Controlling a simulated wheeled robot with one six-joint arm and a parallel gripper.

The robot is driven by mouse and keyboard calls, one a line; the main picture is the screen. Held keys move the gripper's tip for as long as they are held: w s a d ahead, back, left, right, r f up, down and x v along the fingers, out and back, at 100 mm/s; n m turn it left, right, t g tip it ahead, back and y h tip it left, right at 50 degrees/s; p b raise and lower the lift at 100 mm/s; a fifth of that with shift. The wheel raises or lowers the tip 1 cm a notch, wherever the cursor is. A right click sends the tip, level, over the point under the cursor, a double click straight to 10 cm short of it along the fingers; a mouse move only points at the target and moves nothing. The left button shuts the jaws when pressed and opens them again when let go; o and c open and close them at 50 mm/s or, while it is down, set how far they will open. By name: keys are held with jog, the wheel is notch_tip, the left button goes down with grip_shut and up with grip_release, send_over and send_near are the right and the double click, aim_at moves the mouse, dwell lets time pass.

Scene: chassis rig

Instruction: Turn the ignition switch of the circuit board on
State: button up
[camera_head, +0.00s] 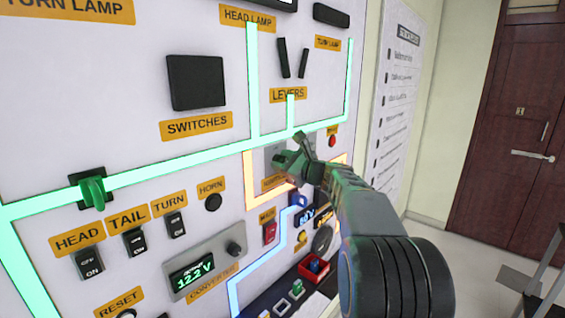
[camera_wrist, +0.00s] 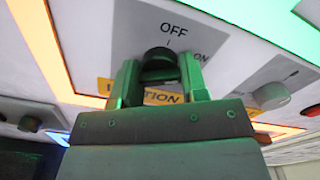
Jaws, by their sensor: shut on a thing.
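The ignition switch is a dark round knob (camera_wrist: 160,55) on a light grey plate (camera_wrist: 115,50) in the wrist view. OFF is printed above it and ON to its upper right. Which mark the knob points at cannot be told. The orange ignition label (camera_wrist: 155,97) lies below it, partly hidden by my gripper. My gripper (camera_wrist: 159,70) has one finger on each side of the knob and is shut on it. In the head view my gripper (camera_head: 288,160) is against the board (camera_head: 120,120) and hides the knob.
Another grey knob (camera_wrist: 271,96) sits to the right in the wrist view. A red main switch (camera_head: 270,232) and a blue connector (camera_head: 299,200) are close below my gripper in the head view. Levers (camera_head: 283,58) are above.

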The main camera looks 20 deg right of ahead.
jog(key=o, duration=0.8)
jog(key=shift+o, duration=0.2)
jog(key=b+v, duration=0.4)
jog(key=v, duration=1)
jog(key=shift+a, duration=0.1)
